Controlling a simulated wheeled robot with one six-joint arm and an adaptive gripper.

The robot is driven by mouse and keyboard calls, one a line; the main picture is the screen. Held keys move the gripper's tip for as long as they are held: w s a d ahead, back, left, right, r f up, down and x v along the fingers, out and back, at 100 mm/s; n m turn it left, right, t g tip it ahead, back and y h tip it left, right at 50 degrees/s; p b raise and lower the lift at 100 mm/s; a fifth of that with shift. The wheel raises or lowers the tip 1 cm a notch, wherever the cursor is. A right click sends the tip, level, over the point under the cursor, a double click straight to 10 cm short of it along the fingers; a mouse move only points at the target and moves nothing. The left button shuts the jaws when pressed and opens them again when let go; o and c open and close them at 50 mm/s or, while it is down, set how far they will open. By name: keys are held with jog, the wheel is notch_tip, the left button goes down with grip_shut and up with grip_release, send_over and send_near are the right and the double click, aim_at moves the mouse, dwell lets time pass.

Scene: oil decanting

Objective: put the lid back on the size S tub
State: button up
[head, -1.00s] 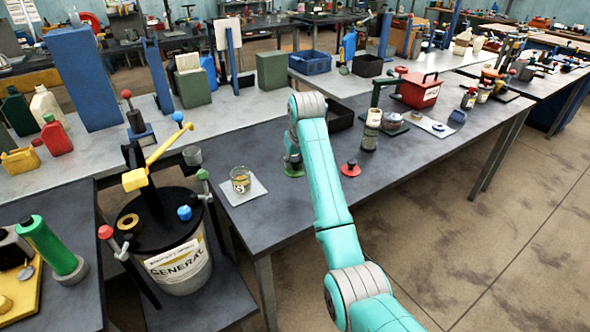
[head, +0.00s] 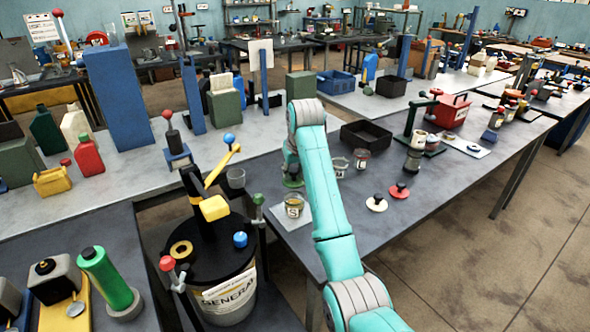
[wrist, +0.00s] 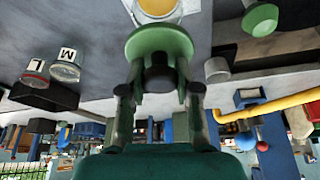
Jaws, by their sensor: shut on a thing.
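The size S tub (head: 293,209) is a small clear open tub of yellow oil marked S, on a pale square mat (head: 306,226) near the dark table's front left edge. It also shows, cut off at the top, in the wrist view (wrist: 157,7). My gripper (wrist: 158,85) is shut on the black knob of a green lid (wrist: 158,43). In the head view the green lid (head: 292,182) appears just behind the tub, apart from it, with my arm partly in front. The tub's opening looks uncovered.
Tubs marked M (wrist: 66,66) and L (wrist: 35,72) stand farther along the table. A cream lid (head: 376,203) and a red lid (head: 399,190) lie to the right. The GENERAL drum (head: 228,299), with its yellow lever (head: 222,165), stands left of the tub.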

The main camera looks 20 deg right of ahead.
aim_at(295, 181)
jog(key=shift+f, duration=2.65)
jog(key=shift+f, duration=0.15)
jog(key=o, duration=1.5)
jog(key=shift+r, duration=3.5)
grip_shut()
